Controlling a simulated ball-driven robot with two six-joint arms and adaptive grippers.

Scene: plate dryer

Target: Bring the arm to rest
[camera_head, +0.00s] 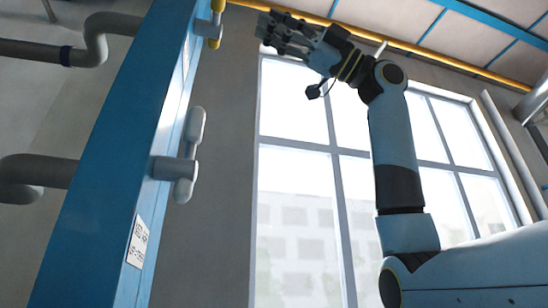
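My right arm comes in from the lower right and reaches up. Its black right gripper (270,28) is at the top of the camera_head view, in front of the upper window edge. Its fingers point left, towards the blue cabinet. No object shows in it, but I cannot tell how far the fingers are apart. My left arm and gripper are out of view.
A large window (300,180) fills the background. A gap separates the gripper from the cabinet in the picture.

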